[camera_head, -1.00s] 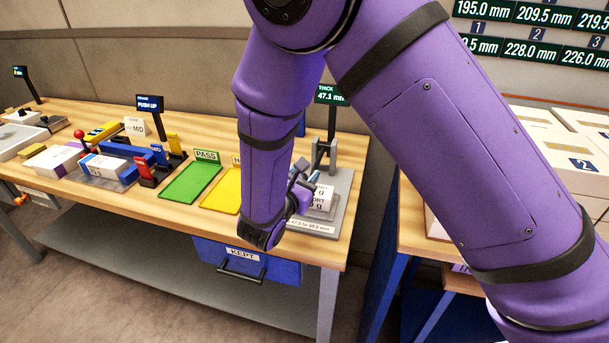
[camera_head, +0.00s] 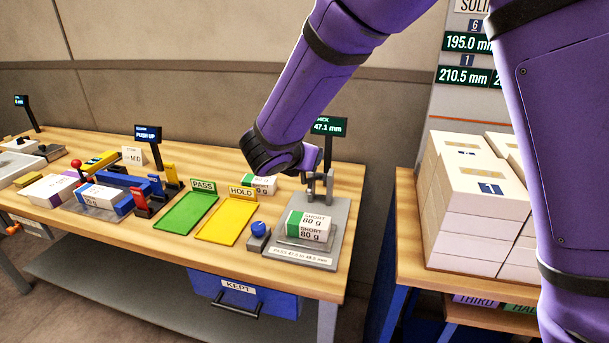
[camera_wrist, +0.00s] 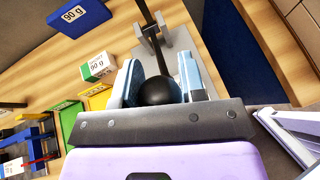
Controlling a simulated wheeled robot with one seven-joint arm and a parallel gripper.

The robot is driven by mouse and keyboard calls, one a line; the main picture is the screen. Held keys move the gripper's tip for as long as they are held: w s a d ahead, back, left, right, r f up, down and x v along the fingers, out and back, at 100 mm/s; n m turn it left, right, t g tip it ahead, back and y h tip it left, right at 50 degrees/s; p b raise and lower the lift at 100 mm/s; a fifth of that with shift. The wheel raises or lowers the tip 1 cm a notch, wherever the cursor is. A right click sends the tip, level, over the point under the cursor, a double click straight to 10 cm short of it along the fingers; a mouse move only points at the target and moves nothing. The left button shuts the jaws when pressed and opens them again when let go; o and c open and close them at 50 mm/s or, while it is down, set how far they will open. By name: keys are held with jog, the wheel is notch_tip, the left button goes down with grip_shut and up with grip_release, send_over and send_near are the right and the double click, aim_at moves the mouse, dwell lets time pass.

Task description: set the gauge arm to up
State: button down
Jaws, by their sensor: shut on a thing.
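The thickness gauge (camera_head: 318,190) stands at the right end of the bench, with a grey base plate and upright. Its display (camera_head: 328,126) reads 47.1 mm. A green and white ream (camera_head: 308,226) marked SHORT 80 g lies on its plate. My gripper (camera_head: 316,174) is at the top of the gauge, above and behind the ream. In the wrist view my gripper (camera_wrist: 160,78) is shut on the black ball knob (camera_wrist: 158,92) of the gauge arm, a finger on each side.
A blue button (camera_head: 258,229) sits left of the gauge. The yellow HOLD tray (camera_head: 228,220) and green PASS tray (camera_head: 186,213) are empty. Another ream (camera_head: 264,184) stands behind the HOLD sign. Stacked white boxes (camera_head: 478,200) stand on the right table.

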jog(key=shift+w+d+r+g, duration=0.2)
jog(key=shift+w+r+g, duration=0.1)
jog(key=shift+w+r, duration=0.2)
jog(key=shift+w+d+r, duration=0.2)
jog(key=shift+w+r, duration=0.3)
jog(key=shift+w+d+r, duration=0.15)
jog(key=shift+w+r, duration=0.3)
jog(key=c, duration=0.7)
grip_release()
jog(key=v, duration=1)
jog(key=shift+s+a+r, duration=0.1)
jog(key=shift+s+a, duration=0.05)
jog(key=shift+s, duration=0.15)
